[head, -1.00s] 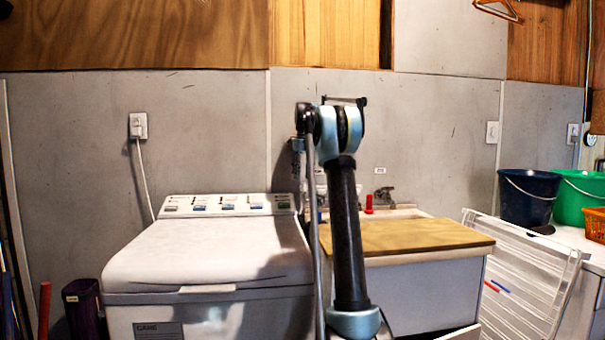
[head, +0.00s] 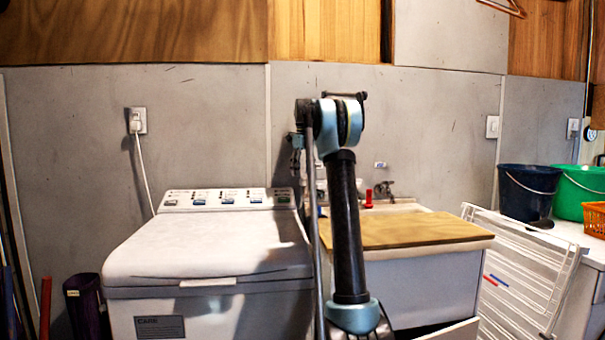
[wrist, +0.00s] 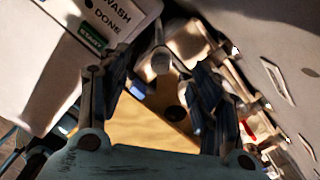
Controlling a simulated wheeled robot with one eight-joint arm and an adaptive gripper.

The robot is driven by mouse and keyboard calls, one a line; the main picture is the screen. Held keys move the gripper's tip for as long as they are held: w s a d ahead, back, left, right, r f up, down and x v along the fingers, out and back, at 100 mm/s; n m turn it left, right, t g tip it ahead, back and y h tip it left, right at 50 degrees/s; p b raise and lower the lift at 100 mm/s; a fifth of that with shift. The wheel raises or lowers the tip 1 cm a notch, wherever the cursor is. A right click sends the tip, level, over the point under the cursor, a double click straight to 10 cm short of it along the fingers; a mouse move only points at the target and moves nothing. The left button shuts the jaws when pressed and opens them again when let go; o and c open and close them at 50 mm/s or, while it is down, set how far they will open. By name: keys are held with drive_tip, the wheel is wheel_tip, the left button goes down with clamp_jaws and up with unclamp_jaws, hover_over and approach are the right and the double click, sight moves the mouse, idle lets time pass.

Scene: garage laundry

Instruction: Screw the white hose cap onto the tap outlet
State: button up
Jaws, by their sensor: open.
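My gripper (wrist: 163,76) is open in the wrist view, its two dark fingers apart with nothing held between them. A pale, rounded cylindrical piece (wrist: 157,62) shows just beyond the fingertips; I cannot tell if it is the white hose cap or part of the tap. Pale and metallic fittings (wrist: 190,40) lie beyond it, partly in shadow. In the head view a metal tap (head: 386,188) is on the wall behind the sink. My arm hides the area to its left, and the white cap is not clear there.
A washing machine (head: 205,255) stands left of my arm; its control panel (wrist: 105,22) is close in the wrist view. A wooden board (head: 420,232) covers the sink's front, with a red item (head: 369,197) behind it. A white rack (head: 520,275) leans at right.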

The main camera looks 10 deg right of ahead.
sight(303, 179)
drive_tip(key=n, duration=1.1)
drive_tip(key=shift+n, duration=0.3)
drive_tip(key=n, duration=0.4)
drive_tip(key=shift+w+d+f, duration=0.1)
drive_tip(key=shift+f, duration=0.1)
idle(0.3)
drive_tip(key=shift+f, duration=2.05)
clamp_jaws()
